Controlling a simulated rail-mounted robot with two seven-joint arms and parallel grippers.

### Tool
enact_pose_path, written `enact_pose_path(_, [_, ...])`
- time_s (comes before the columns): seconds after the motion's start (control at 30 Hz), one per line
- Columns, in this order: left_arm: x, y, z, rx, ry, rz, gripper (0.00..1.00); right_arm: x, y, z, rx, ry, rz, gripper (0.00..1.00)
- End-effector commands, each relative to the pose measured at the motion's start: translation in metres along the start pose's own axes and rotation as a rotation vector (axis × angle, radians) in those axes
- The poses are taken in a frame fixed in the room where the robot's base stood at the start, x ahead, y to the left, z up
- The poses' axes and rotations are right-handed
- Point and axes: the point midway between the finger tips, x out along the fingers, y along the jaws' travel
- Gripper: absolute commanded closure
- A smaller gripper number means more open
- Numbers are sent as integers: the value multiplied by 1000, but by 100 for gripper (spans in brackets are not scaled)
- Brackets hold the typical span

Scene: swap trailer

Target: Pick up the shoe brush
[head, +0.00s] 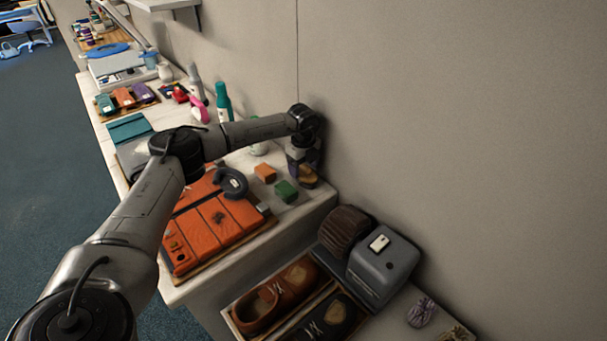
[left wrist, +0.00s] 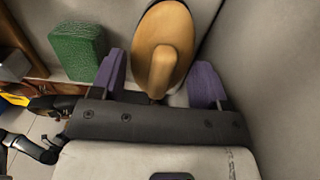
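The shoe brush (left wrist: 163,32) has a tan wooden oval body with a raised grip. In the left wrist view it lies between the fingers of my left gripper (left wrist: 160,66). The purple fingers are open, one on each side of the grip, with a gap showing on both sides. In the head view, my left gripper (head: 297,168) points down at the back right end of the counter, close to the wall. The brush (head: 308,180) shows partly there, beside and behind the fingers. My right gripper is not in view.
A green block (head: 286,191) and an orange block (head: 265,172) stand left of the brush. An orange leather piece (head: 217,222) covers the front of the counter. The wall (head: 400,100) is close on the right. Below are a grey machine (head: 383,266) and shoes (head: 285,292).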

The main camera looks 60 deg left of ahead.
Motion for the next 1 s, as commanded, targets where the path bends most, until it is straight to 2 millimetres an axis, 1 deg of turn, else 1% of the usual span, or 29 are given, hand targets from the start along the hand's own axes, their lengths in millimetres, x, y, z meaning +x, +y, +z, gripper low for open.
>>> enact_pose_path(0.03, [0, 0, 0, 0, 0, 0, 36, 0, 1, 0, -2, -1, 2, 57])
enact_pose_path(0.07, [0, 0, 0, 0, 0, 0, 39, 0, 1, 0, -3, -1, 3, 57])
enact_pose_path(0.37, [0, 0, 0, 0, 0, 0, 68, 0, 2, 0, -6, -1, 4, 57])
enact_pose_path(0.57, [0, 0, 0, 0, 0, 0, 69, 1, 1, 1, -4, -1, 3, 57])
enact_pose_path(0.6, [-1, 0, 0, 0, 0, 0, 74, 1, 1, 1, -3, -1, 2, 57])
enact_pose_path(0.63, [-1, 1, 0, 1, 0, 0, 75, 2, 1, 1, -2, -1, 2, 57])
enact_pose_path(0.67, [-2, 1, 0, 1, 0, 0, 83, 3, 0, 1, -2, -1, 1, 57])
enact_pose_path(0.7, [-3, 2, 0, 1, 0, 1, 100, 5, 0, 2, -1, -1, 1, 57])
enact_pose_path(0.77, [-6, 4, 0, 1, 0, -1, 100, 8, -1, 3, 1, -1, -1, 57])
enact_pose_path(0.87, [-19, 3, 0, 2, 0, -3, 100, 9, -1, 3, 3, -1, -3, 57])
enact_pose_path(1.0, [-44, 3, 0, 1, 0, -5, 100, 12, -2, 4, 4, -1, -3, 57])
